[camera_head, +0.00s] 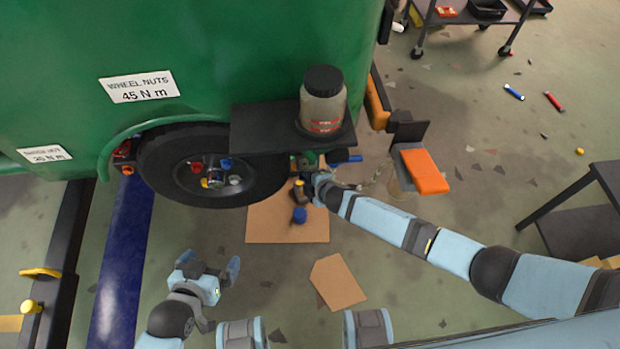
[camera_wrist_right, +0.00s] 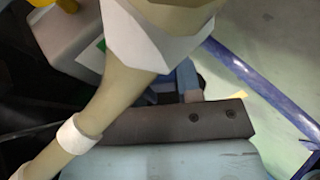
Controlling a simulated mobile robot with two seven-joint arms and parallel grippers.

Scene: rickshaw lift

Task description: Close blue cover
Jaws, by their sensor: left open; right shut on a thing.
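No blue cover can be made out with certainty. A small round blue part (camera_head: 299,215) sits below the green vehicle, over a cardboard sheet (camera_head: 260,225). Another blue part (camera_head: 349,158) shows just right of my right gripper (camera_head: 314,182), under the black shelf. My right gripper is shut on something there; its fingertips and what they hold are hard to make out. In the right wrist view, a dark bar with two screws (camera_wrist_right: 180,122) and a pale hose with white collars (camera_wrist_right: 120,75) fill the front. My left gripper (camera_head: 210,266) is open and empty, low on the left.
The black shelf (camera_head: 255,130) with a dark-lidded jar (camera_head: 324,103) juts from the green vehicle (camera_head: 230,60). A wheel (camera_head: 150,165) is left of my right gripper. An orange block (camera_head: 424,170) stands right. Loose cardboard (camera_head: 338,282) lies on open floor.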

